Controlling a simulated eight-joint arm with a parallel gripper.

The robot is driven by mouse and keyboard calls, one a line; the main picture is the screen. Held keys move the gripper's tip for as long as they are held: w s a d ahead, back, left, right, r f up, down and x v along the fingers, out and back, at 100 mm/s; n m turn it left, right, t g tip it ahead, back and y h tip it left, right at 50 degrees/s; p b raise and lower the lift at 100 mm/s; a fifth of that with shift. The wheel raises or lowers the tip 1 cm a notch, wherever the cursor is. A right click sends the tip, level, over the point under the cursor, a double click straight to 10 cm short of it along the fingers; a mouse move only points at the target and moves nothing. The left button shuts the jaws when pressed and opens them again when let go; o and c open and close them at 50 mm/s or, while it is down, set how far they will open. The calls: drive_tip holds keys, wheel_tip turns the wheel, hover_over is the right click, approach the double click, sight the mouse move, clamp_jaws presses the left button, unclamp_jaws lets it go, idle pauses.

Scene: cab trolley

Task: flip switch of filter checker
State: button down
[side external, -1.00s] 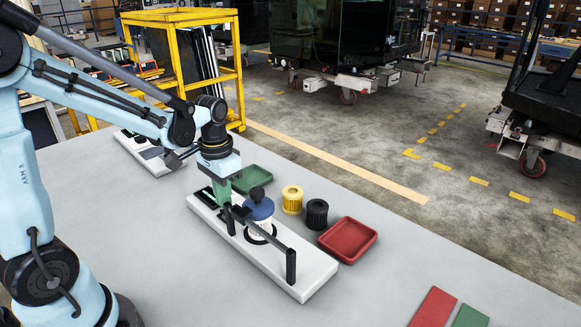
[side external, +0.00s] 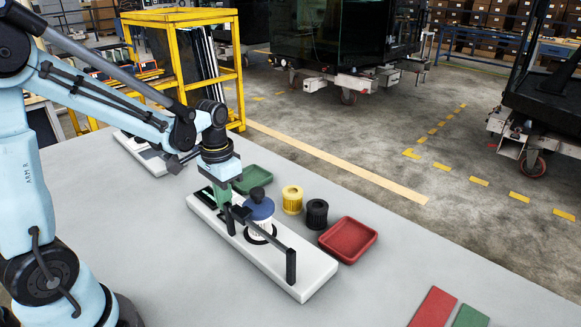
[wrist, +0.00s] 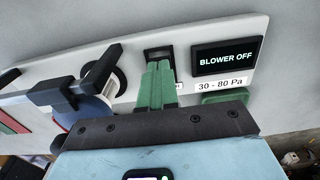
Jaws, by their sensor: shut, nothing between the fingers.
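The filter checker (side external: 312,279) is a long white board on the table, also in the wrist view (wrist: 185,33). Its black display (wrist: 226,58) reads "BLOWER OFF", above a "30 - 80 Pa" label. The black switch plate (wrist: 158,53) lies beside the display, partly hidden by my fingers. My gripper (side external: 223,190) is over the far left end of the board. Its green fingers (wrist: 157,85) are shut with nothing between them, right at the switch. I cannot tell whether they touch it. A white filter with a blue cap (side external: 260,209) stands mid-board under a black clamp arm (side external: 270,236).
A green tray (side external: 253,180), a yellow filter (side external: 292,199), a black filter (side external: 317,214) and a red tray (side external: 348,242) stand behind the board. Another white device (side external: 148,158) is at the far left.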

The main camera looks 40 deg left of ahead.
drive_tip(key=shift+f, duration=0.65)
idle(0.3)
drive_tip(key=shift+r, duration=3.55)
drive_tip(key=s+d+r+t, duration=0.2)
drive_tip(key=s+d+t, duration=0.2)
drive_tip(key=d+t, duration=0.3)
drive_tip(key=shift+d+r, duration=0.25)
drive_tip(key=shift+d, duration=0.35)
